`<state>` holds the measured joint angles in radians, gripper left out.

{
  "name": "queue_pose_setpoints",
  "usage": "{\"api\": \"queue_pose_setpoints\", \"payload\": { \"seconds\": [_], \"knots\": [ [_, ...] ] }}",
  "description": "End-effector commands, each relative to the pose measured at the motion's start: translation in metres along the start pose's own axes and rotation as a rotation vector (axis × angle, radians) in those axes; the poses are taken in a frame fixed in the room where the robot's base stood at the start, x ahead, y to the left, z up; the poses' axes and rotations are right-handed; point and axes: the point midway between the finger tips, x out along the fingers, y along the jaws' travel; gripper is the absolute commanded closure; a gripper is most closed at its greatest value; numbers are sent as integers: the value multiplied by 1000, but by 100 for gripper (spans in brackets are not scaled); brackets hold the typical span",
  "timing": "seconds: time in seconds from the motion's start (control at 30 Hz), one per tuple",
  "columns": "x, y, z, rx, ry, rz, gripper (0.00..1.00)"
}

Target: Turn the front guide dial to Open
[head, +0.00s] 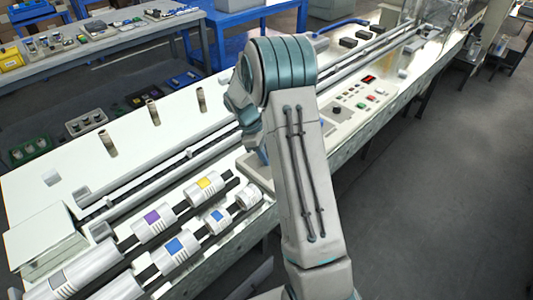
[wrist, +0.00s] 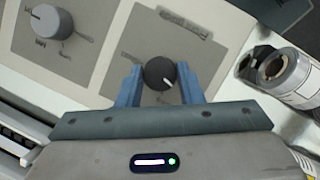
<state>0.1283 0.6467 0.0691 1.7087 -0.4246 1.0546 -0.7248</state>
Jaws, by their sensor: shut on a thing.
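The lettering around the dial is too blurred to read. My gripper (wrist: 160,84) has its two blue fingers on either side of the black dial, shut on it. In the head view my own arm covers the gripper and this dial. A second, lighter grey dial (wrist: 50,22) sits on its own grey plate at the upper left of the wrist view. I cannot tell which printed position either dial points to.
A metallic roll (wrist: 287,70) lies close to the right of the gripper in the wrist view. In the head view, several labelled rolls (head: 152,222) lie on the machine's near left part, and a button panel (head: 358,101) is right of my arm.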

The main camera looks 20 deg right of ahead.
Motion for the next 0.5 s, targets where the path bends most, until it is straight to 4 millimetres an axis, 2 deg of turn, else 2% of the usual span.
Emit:
{"api": "queue_pose_setpoints", "payload": {
  "seconds": [0.2, 0.5],
  "knots": [
    [0, -1, 0, -134, -1, 55, 89],
    [0, -2, 0, -232, 0, 96, 89]
  ]
}}
